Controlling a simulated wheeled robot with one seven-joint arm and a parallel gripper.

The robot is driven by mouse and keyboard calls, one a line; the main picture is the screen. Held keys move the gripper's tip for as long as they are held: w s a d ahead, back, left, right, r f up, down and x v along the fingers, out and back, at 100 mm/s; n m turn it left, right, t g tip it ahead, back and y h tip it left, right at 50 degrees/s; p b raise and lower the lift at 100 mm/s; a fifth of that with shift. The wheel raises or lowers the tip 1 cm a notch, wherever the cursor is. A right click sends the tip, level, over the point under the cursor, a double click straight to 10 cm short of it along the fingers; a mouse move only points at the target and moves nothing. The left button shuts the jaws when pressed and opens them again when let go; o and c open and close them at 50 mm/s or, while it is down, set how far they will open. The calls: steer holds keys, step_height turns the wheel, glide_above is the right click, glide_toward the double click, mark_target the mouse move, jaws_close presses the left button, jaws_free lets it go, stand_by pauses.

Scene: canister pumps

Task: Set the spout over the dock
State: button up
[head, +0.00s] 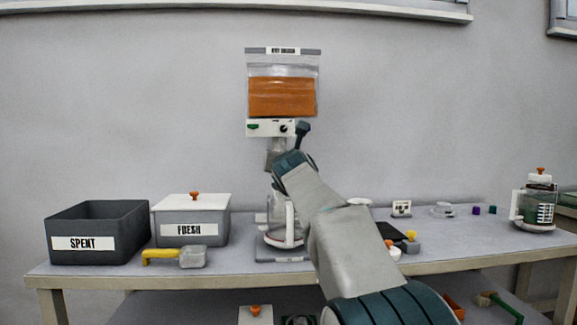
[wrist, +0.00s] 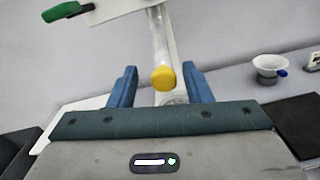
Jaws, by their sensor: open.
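A pouch of orange contents (head: 282,95) hangs on the wall above a white valve block (head: 262,128), which also shows in the wrist view (wrist: 115,10) with its green lever (wrist: 67,11). A pale spout tube with a yellow tip (wrist: 163,78) runs down from the block. My gripper (wrist: 158,70) is open, its two blue fingers on either side of the tip, with gaps showing. Below, a glass jug with a white handle (head: 290,225) stands on a grey base (head: 270,255), which may be the dock. My arm partly hides the jug and the spout.
A dark SPENT bin (head: 120,245), a lidded FRESH box (head: 205,233) and a yellow-handled scoop (head: 165,256) stand left on the table. A dark pad (head: 391,232), small items and a clear canister with an orange knob (head: 537,205) are to the right.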

steer(key=s+b, duration=0.3)
steer(key=s, duration=1)
steer(key=shift+d, duration=0.25)
steer(key=s+r+n+g+y+p, duration=0.2)
steer(key=s+r+n+y+p, duration=0.15)
steer(key=n+p, duration=0.75)
steer(key=s+r+n+g+y+p, duration=0.2)
steer(key=s+r+n+p, duration=0.15)
steer(key=n+p, duration=0.65)
steer(key=s+d+f+n+g+h+p, duration=0.2)
steer(key=s+d+n+g+p, duration=0.1)
steer(key=s+n+p, duration=0.2)
steer(key=s+d+f+n+g+h+p, duration=0.2)
steer(key=s+n+p, duration=0.4)
steer(key=s+p, duration=0.3)
steer(key=s+d+f+n+g+h+p, duration=0.2)
steer(key=s+d+f+n+g+p, duration=0.2)
steer(key=s, duration=0.6)
steer(key=d+n+g+p, duration=0.1)
steer(key=g+p, duration=0.1)
steer(key=p, duration=0.1)
steer(key=shift+s+d+f+n, duration=0.15)
steer(key=shift+s+d+n, duration=0.05)
steer(key=shift+d+n, duration=0.15)
